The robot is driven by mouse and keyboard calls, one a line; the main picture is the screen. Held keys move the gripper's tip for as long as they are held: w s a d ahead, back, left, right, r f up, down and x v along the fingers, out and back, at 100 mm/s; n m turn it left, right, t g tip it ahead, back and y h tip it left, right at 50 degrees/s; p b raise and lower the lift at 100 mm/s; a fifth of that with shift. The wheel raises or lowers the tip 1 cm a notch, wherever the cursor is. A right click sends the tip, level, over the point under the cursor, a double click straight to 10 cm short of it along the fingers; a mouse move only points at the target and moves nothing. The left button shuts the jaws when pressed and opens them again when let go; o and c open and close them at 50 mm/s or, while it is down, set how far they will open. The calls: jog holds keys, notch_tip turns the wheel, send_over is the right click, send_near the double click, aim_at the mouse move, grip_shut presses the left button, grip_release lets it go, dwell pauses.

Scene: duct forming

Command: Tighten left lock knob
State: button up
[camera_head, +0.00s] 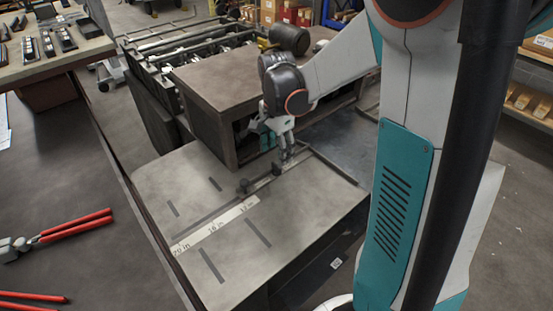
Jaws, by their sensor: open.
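A metal fence bar (262,182) lies across the grey machine table. A dark lock knob (243,185) stands at its left part. A second dark knob (277,168) stands further right along the bar. My gripper (287,156) points down just above and beside this second knob, with its fingers open. It is clear of the left knob in the picture. The fingertips are small here, and I cannot tell whether they touch the second knob.
The machine table (318,205) has a ruler strip (215,228) and dark slots. A brown cabinet-like housing (215,85) rises close behind my gripper. Red-handled tools (75,228) lie on the dark bench at left. The front of the machine table is clear.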

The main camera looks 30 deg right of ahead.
aim_at(276, 165)
notch_tip(276, 165, up, 7)
jog(key=shift+f, duration=0.15)
jog(key=shift+a, duration=0.1)
dwell(0.5)
